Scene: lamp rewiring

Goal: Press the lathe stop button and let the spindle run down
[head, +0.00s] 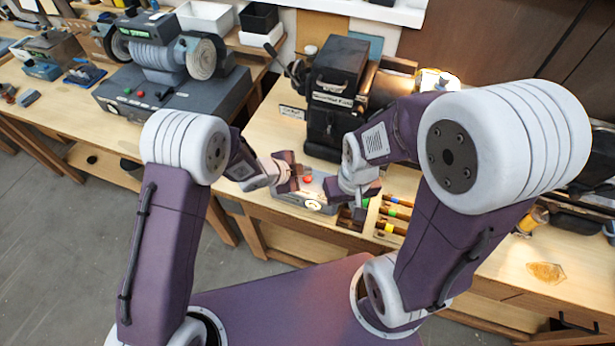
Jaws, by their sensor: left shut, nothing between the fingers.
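The lathe (337,72), a dark machine with a boxy headstock, stands on the wooden bench in the head view. Below it, near the bench's front edge, is a small grey control box (318,206) with a red button (307,179) on top. My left gripper (293,172) is shut and empty, just left of the red button; I cannot tell whether it touches it. My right gripper (358,197) is right of the control box and partly covers it. Its fingertips are too small and overlapped to read. I cannot tell whether the spindle turns.
Tools with coloured handles (395,213) lie in a tray right of my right gripper. A bench grinder (165,55) with its own red and green buttons stands on the left bench. An amber piece (546,272) lies at the right. My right arm hides part of the lathe bench.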

